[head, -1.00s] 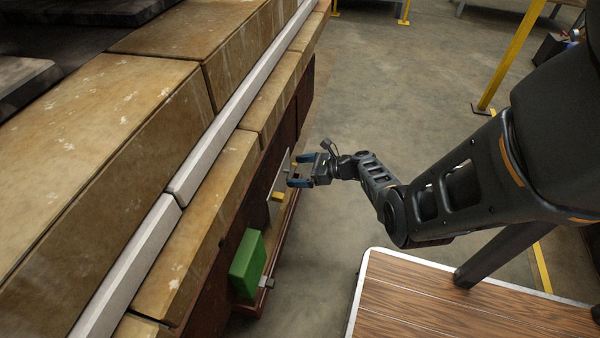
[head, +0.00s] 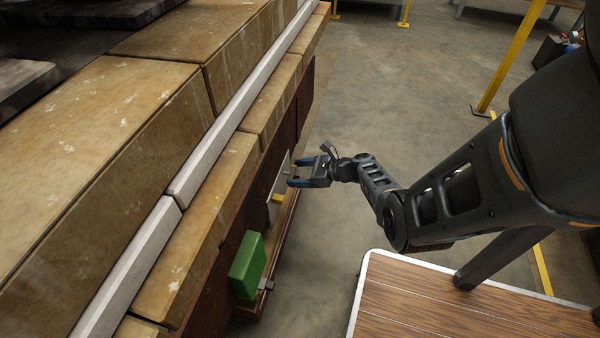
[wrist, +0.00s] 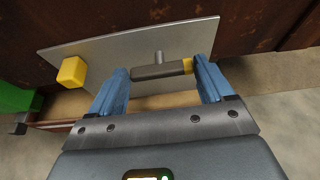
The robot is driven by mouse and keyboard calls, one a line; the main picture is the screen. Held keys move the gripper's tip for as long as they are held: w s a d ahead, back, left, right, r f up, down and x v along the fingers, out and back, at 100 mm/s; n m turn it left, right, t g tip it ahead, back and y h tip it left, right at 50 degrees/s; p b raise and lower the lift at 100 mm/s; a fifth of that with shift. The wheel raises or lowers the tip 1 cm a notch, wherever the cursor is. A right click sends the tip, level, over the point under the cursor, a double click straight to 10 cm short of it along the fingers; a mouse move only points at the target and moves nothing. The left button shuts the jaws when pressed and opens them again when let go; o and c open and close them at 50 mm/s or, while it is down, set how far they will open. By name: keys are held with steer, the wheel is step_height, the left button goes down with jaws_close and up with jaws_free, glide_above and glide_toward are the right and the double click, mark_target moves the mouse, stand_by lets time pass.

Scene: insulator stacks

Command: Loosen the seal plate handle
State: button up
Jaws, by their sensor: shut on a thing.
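The seal plate is a thin grey metal sheet on the rust-brown side wall, seen in the wrist view (wrist: 110,52) and edge-on in the head view (head: 281,181). Its handle (wrist: 157,72) is a short dark bar with a yellow right end, on a small stem from the plate. My gripper (wrist: 160,74) has its blue fingers at the two ends of the bar and is shut on it. In the head view my gripper (head: 295,172) reaches the plate from the right; the handle is hard to make out there.
A yellow block (wrist: 72,71) sits on the plate left of the handle. A green box (head: 246,264) is fixed on the wall nearer the camera. Large tan insulator blocks (head: 100,130) fill the left. A wood-topped platform (head: 440,305) stands lower right. The floor between is clear.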

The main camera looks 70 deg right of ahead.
steer(key=shift+a, duration=0.1)
steer(key=shift+a+f+n+t+h+b, duration=0.3)
steer(key=shift+n+t+h+b, duration=0.65)
steer(key=shift+n, duration=1.4)
steer(key=shift+a+f+n+t+h+b, duration=0.3)
steer(key=shift+n+h+b, duration=0.35)
steer(key=shift+n+h, duration=1.15)
steer(key=shift+a+f+n+t+h+b, duration=0.15)
steer(key=shift+f+n+t+h+b, duration=0.4)
steer(key=shift+n, duration=2.3)
steer(key=shift+r, duration=0.15)
steer(key=o, duration=0.9)
steer(key=shift+o, duration=0.2)
steer(key=shift+s, duration=0.1)
